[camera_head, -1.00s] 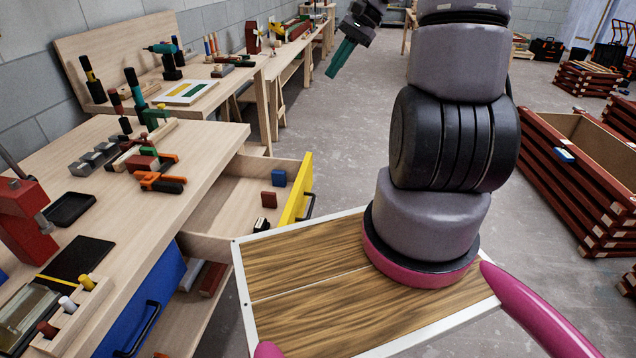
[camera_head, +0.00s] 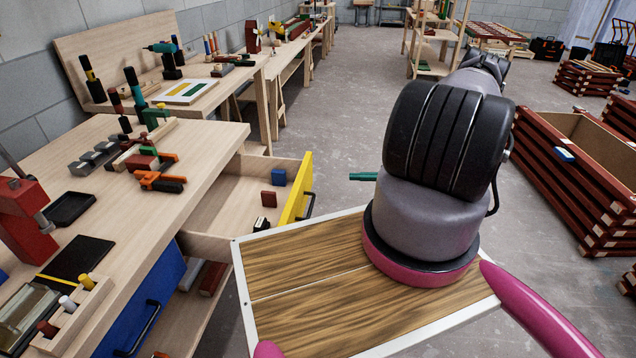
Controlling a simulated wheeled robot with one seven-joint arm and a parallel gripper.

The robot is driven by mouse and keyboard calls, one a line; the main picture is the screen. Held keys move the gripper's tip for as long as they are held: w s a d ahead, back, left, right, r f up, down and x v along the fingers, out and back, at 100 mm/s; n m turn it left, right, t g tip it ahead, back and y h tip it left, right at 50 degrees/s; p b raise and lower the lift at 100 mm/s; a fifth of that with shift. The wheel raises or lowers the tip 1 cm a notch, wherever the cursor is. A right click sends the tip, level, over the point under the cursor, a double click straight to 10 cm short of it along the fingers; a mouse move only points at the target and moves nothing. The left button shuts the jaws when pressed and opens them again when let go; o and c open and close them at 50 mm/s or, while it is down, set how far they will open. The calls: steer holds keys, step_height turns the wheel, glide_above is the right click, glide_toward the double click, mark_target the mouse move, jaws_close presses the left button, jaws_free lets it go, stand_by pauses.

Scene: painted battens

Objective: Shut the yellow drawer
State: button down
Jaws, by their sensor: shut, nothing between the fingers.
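The yellow drawer (camera_head: 297,192) stands pulled out from the workbench on the left, its yellow front facing right with a dark handle (camera_head: 308,207). Inside it lie a blue block (camera_head: 278,178), a red block (camera_head: 269,199) and a small dark block with a white part (camera_head: 261,224). My gripper (camera_head: 352,177) shows only as teal fingertips sticking out left from behind my arm. It is shut and empty, to the right of the yellow front in the picture and apart from it. The rest of the gripper is hidden by my arm.
A blue drawer front (camera_head: 135,310) with a black handle is nearer on the bench. Tools and blocks crowd the benchtop (camera_head: 205,150). A dark red slatted crate (camera_head: 560,190) stands at right. Grey floor (camera_head: 330,110) is clear beyond the yellow drawer.

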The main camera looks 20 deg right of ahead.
step_height(320, 180, down, 3)
steer(key=m+t, duration=0.1)
steer(key=t, duration=0.1)
glide_toward(309, 180)
steer(key=shift+m, duration=0.3)
steer(key=x, duration=0.6)
steer(key=shift+w+a+f, duration=0.15)
steer(key=shift+w+a, duration=0.1)
steer(key=shift+a, duration=0.05)
